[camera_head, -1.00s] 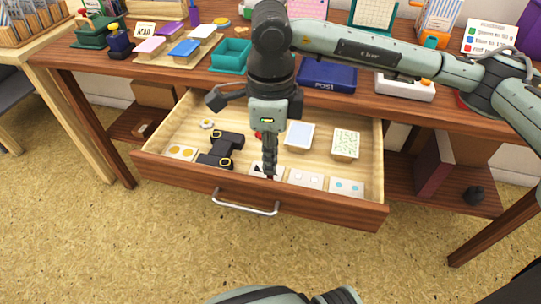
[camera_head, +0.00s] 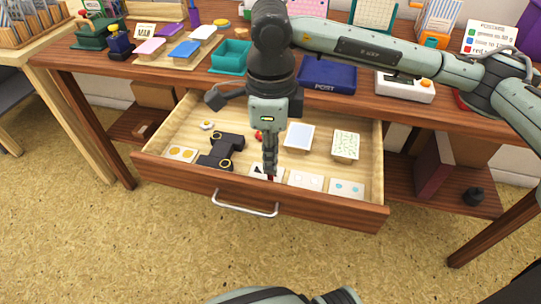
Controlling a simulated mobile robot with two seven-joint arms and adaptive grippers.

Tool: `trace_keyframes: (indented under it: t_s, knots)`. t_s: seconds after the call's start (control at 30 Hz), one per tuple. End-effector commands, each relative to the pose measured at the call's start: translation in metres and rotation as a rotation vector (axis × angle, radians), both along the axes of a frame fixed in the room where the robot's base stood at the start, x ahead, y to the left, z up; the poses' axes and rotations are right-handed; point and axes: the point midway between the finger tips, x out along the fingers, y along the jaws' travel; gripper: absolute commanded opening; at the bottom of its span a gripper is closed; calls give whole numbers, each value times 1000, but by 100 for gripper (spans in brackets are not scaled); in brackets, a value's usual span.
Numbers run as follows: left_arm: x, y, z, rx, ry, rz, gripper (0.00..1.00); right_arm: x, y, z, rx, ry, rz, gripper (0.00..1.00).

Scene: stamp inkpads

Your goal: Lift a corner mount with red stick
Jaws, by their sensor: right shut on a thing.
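My right gripper (camera_head: 270,158) points straight down into the open drawer and is shut. A small dark red tip, seemingly the red stick (camera_head: 271,178), shows just below its fingertips; the rest of the stick is hidden by the fingers. The tip is over a white card with black triangular corner mounts (camera_head: 256,170) at the drawer's front. The gripper covers part of this card, and I cannot tell whether the tip touches it or whether a mount is raised. My left gripper is out of view.
Inkpads and a teal tray (camera_head: 231,57) crowd the tabletop.

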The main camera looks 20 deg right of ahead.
Motion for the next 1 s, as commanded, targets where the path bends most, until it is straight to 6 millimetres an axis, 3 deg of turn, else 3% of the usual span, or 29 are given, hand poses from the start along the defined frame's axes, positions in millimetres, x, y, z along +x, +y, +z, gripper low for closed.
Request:
trace_keyframes:
  t_s: [0.7,1.0]
  knots:
    - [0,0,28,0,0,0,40,1,1,61,2,-4,1,0]
    - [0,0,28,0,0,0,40,1,0,63,2,-3,1,0]
